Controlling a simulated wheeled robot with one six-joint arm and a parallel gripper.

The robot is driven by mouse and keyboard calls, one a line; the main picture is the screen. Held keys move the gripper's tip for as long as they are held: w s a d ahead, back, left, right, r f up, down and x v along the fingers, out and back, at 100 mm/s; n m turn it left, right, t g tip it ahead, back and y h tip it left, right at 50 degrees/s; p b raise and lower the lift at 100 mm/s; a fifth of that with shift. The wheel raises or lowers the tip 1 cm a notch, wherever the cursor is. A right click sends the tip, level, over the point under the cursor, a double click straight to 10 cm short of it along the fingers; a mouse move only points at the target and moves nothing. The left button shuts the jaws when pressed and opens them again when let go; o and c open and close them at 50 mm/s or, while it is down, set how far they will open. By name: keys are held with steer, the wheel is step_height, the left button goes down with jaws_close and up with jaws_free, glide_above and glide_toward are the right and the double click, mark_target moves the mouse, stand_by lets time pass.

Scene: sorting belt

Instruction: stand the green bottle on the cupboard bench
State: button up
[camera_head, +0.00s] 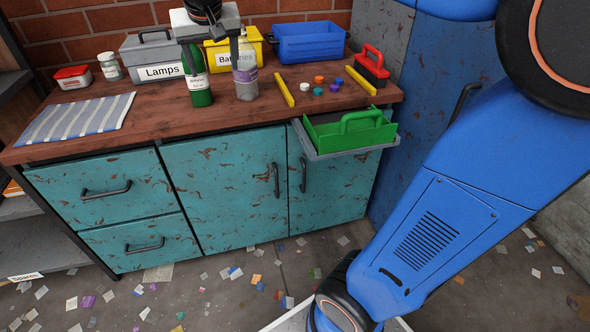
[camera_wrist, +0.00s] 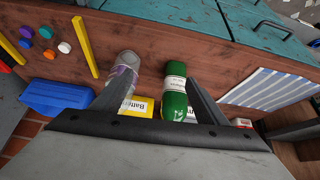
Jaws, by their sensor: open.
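The green bottle (camera_head: 200,90), with a white label, stands upright on the wooden cupboard bench (camera_head: 250,115). My gripper (camera_head: 213,68) is open above the bench, its fingers pointing down. In the wrist view the green bottle (camera_wrist: 174,103) shows between the fingers of my gripper (camera_wrist: 162,60), close to the right finger. A grey bottle with a purple band (camera_head: 245,80) stands just right of it; in the wrist view this grey bottle (camera_wrist: 126,72) is beside the left finger. Whether a finger touches either bottle I cannot tell.
Behind stand a grey Lamps box (camera_head: 150,52), a yellow bin (camera_head: 225,55) and a blue bin (camera_head: 310,45). A striped cloth (camera_head: 75,118) lies left. A green carrier (camera_head: 350,130) sits on a pulled-out tray.

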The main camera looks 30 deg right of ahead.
steer(key=s+d+f+n, duration=0.1)
steer(key=s+f, duration=0.5)
steer(key=s, duration=0.3)
steer(key=s+d+f+n+y, duration=0.1)
steer(key=s+d+f, duration=0.1)
steer(key=s+f, duration=0.4)
steer(key=s+d+f+g, duration=0.1)
steer(key=s+f, duration=0.5)
steer(key=s, duration=0.8)
steer(key=shift+d+f+n+y, duration=0.3)
steer(key=shift+d+n, duration=0.1)
steer(key=shift+d, duration=0.3)
steer(key=shift+c, duration=0.4)
